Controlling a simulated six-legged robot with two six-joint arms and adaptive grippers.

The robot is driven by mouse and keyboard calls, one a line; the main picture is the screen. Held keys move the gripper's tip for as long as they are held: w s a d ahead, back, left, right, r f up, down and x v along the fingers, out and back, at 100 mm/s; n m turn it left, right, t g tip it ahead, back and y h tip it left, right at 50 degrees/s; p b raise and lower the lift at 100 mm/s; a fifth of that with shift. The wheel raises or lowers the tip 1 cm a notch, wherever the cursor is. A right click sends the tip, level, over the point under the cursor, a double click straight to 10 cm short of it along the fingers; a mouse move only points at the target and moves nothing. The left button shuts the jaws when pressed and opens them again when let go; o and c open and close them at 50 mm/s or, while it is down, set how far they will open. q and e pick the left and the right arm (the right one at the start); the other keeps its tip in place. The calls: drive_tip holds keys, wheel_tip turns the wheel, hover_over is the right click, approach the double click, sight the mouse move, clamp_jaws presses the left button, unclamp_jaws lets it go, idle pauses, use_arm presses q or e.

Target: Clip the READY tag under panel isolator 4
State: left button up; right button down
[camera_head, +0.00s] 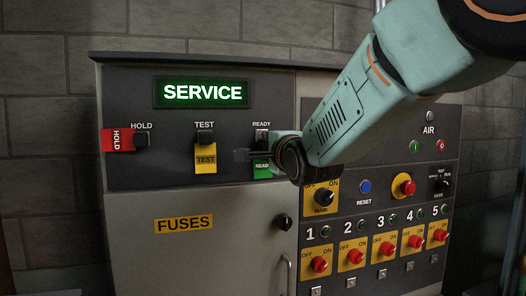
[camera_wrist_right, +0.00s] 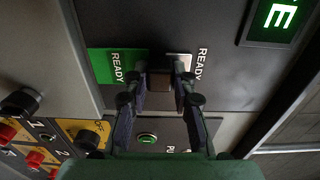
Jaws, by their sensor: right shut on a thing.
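The green READY tag (camera_head: 262,169) is at the upper panel under the READY label, partly hidden by my right gripper (camera_head: 262,154). In the right wrist view the tag (camera_wrist_right: 117,66) lies beside the fingertips. There my right gripper (camera_wrist_right: 159,80) is shut on the tag's dark block, which sits between its fingers. Panel isolator 4 (camera_head: 412,242) is a red knob on a yellow plate at the lower right, with a small grey clip (camera_head: 409,267) below it. The gripper is well to the left of and above it. My left gripper is not in view.
A red HOLD tag (camera_head: 118,139) and a yellow TEST tag (camera_head: 206,159) are on the same panel to the left. The SERVICE sign (camera_head: 203,92) is lit green. Knobs and a red button (camera_head: 404,187) stick out above the isolator row. The fuses door (camera_head: 190,255) has a handle.

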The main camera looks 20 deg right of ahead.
drive_tip(key=shift+r, duration=0.35)
drive_tip(key=shift+s+f, duration=0.1)
drive_tip(key=shift+s, duration=0.15)
drive_tip(key=shift+s+b, duration=0.3)
drive_tip(key=shift+s, duration=0.75)
drive_tip(key=shift+s, duration=1.05)
drive_tip(key=shift+s, duration=0.1)
drive_tip(key=shift+s, duration=0.55)
drive_tip(key=shift+w, duration=0.1)
